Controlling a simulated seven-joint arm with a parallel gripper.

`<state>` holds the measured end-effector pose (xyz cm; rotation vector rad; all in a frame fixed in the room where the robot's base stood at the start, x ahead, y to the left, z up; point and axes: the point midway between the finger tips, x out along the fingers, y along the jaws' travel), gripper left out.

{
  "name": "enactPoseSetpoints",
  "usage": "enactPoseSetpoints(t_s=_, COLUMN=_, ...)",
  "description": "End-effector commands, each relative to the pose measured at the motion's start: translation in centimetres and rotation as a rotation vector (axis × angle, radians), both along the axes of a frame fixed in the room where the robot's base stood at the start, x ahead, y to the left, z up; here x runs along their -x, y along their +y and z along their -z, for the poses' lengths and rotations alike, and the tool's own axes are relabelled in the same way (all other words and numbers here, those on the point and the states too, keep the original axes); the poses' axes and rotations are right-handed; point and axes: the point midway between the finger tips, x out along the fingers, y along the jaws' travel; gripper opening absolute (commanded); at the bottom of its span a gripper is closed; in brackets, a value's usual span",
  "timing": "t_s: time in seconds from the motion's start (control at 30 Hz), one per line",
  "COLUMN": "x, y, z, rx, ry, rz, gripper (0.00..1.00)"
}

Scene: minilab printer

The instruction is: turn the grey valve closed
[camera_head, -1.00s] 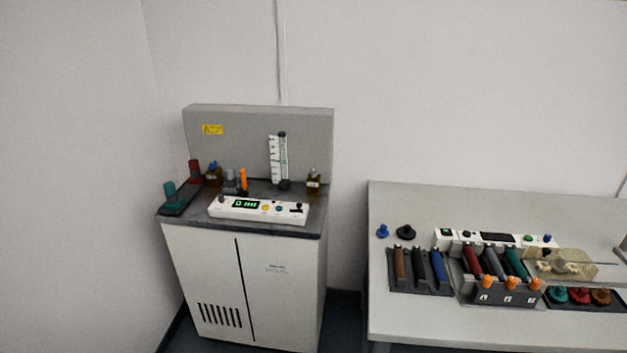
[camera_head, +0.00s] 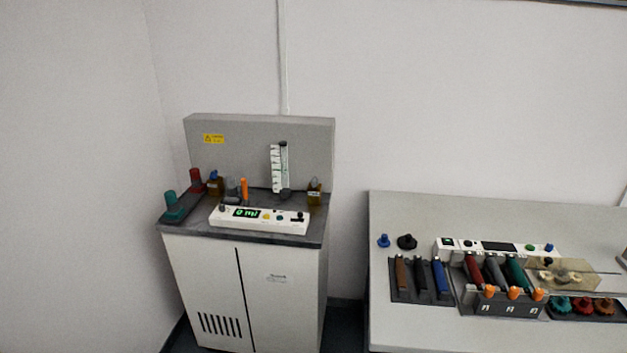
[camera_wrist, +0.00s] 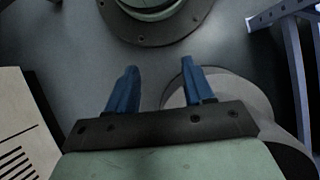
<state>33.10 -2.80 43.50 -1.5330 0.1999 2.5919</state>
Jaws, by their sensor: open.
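A small grey part (camera_head: 231,189), likely the grey valve, stands on the dark top of the cabinet (camera_head: 200,275) in the head view. It is beside an orange upright part (camera_head: 244,188) and behind the white control panel (camera_head: 258,218). It is too small to tell how far it is turned. My gripper (camera_wrist: 158,64) shows only in the wrist view, with two blue fingers apart and nothing between them. It hangs over the floor, away from the valve, which is not in the wrist view.
Green (camera_head: 170,204) and red (camera_head: 196,181) parts, amber bottles (camera_head: 314,192) and a clear column (camera_head: 283,167) crowd the cabinet top. A bench (camera_head: 400,325) with cartridges and knobs stands right. The cabinet side (camera_wrist: 18,125) and bench legs (camera_wrist: 290,70) flank my gripper.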

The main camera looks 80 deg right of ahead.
Motion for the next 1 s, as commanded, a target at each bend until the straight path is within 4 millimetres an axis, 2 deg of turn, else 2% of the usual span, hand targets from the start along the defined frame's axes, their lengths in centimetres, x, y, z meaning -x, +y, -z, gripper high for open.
enactPoseSetpoints(t_s=0.03, x=-2.4, y=-1.0, z=0.0, rx=0.013, ry=-0.024, rz=0.042, gripper=0.52)
enactPoseSetpoints(t_s=0.1, x=-4.9, y=-2.3, z=-0.4, rx=0.032, ry=-0.050, rz=0.096, gripper=0.52)
enactPoseSetpoints(t_s=0.27, x=-10.3, y=-5.7, z=-1.8, rx=0.075, ry=-0.108, rz=0.221, gripper=0.52)
enactPoseSetpoints(t_s=0.5, x=-17.8, y=-12.2, z=-5.1, rx=0.139, ry=-0.193, rz=0.410, gripper=0.52)
enactPoseSetpoints(t_s=0.77, x=-24.5, y=-20.7, z=-10.2, rx=0.209, ry=-0.282, rz=0.620, gripper=0.52)
enactPoseSetpoints(t_s=1.0, x=-29.0, y=-29.8, z=-16.2, rx=0.275, ry=-0.361, rz=0.816, gripper=0.52)
